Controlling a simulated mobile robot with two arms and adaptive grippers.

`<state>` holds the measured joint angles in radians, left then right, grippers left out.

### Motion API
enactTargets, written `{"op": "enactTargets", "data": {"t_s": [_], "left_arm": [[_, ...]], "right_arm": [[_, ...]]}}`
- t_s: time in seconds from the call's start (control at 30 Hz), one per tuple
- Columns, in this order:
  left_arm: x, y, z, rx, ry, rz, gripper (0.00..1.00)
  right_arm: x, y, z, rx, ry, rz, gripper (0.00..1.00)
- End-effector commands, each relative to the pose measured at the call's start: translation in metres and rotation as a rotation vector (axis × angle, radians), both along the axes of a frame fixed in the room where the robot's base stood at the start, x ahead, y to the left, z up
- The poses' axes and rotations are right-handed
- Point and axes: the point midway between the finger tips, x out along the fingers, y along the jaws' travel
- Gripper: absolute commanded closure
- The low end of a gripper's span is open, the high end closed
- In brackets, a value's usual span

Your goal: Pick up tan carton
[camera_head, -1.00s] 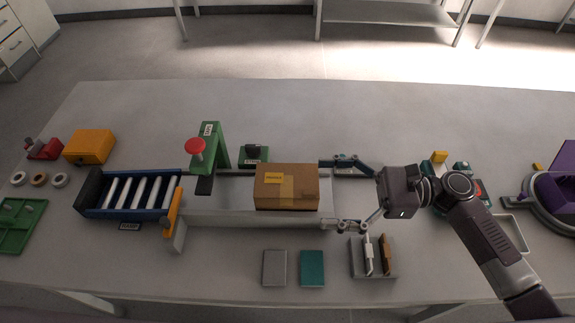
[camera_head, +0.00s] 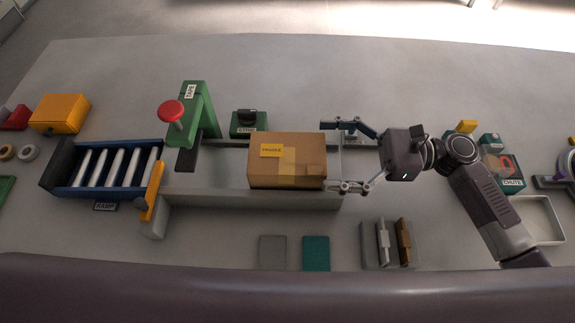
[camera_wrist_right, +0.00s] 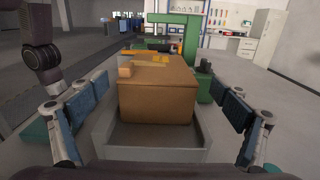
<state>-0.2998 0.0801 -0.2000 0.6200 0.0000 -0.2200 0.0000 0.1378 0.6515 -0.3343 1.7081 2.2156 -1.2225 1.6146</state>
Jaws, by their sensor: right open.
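In the right wrist view the carton (camera_wrist_right: 158,100) stands ahead, between my open fingers. My right gripper (camera_head: 343,156) is open at the carton's right end, one finger toward the back and one toward the front. The right wrist view shows both fingers (camera_wrist_right: 160,114) spread wide, with gaps to the carton's sides. The left gripper is not in view.
A green tape arch (camera_head: 196,110) with a red knob and a blue roller ramp (camera_head: 110,167) stand left of the carton. A green stamp block (camera_head: 248,124) is behind it. Grey and teal pads (camera_head: 316,253) and a small rack (camera_head: 390,262) lie in front.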

Motion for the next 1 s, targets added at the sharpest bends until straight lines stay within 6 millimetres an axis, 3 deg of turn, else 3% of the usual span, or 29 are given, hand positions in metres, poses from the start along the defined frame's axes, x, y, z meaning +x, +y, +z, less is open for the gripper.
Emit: {"op": "enactTargets", "data": {"t_s": [0.17, 0.7, 1.0], "left_arm": [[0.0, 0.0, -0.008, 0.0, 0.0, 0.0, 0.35], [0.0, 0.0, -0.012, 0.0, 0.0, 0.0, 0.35], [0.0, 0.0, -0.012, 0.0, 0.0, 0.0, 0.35]], "right_arm": [[0.0, 0.005, -0.007, 0.001, -0.001, 0.001, 0.07], [-0.001, 0.073, -0.004, 0.002, -0.001, 0.001, 0.07], [-0.001, 0.078, -0.005, 0.0, 0.0, 0.0, 0.07]]}}
